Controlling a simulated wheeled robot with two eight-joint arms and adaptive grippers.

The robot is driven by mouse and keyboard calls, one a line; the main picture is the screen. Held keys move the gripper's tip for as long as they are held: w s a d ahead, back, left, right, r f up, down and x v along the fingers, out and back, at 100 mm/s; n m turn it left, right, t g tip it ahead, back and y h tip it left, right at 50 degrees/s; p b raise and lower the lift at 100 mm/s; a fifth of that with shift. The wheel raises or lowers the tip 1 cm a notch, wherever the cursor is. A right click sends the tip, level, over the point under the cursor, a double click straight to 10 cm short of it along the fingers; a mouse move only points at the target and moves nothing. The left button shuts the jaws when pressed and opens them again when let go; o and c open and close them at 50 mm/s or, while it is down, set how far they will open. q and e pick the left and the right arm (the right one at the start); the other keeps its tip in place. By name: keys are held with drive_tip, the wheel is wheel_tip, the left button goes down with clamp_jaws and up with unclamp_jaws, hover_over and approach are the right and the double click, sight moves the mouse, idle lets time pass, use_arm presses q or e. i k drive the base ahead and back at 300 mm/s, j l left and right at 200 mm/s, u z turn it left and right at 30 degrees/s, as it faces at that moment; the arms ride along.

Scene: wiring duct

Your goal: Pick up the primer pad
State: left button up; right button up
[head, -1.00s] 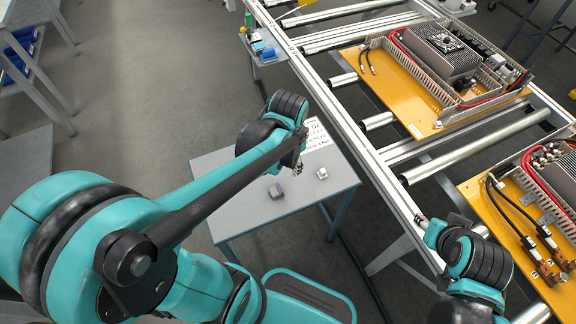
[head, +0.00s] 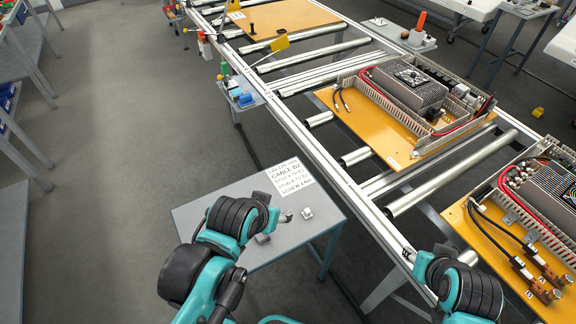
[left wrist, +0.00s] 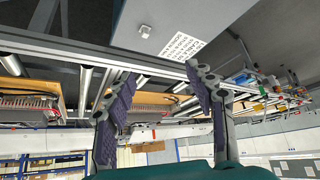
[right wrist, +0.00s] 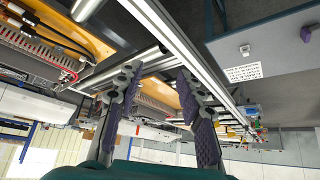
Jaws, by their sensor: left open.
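Two small items lie on the small grey table: a pale block (head: 307,213) and a purple-grey block (head: 262,238). I cannot tell for certain which is the primer pad. The purple-grey block is partly hidden by my left wrist in the head view and also shows in the right wrist view (right wrist: 306,33). The pale block shows in the left wrist view (left wrist: 145,31). My left gripper (left wrist: 162,75) is open and empty, above the table near both blocks. My right gripper (right wrist: 159,72) is open and empty, beside the conveyor rail.
The grey table (head: 190,212) bears a printed sheet (head: 279,180) at its back. The conveyor frame (head: 325,155) runs along its right, carrying orange boards (head: 375,120) with wiring ducts and electrical parts. A side shelf (head: 243,97) holds small bottles and blue items.

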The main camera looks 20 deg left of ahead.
sight(261, 238)
drive_tip(key=u, duration=1.6)
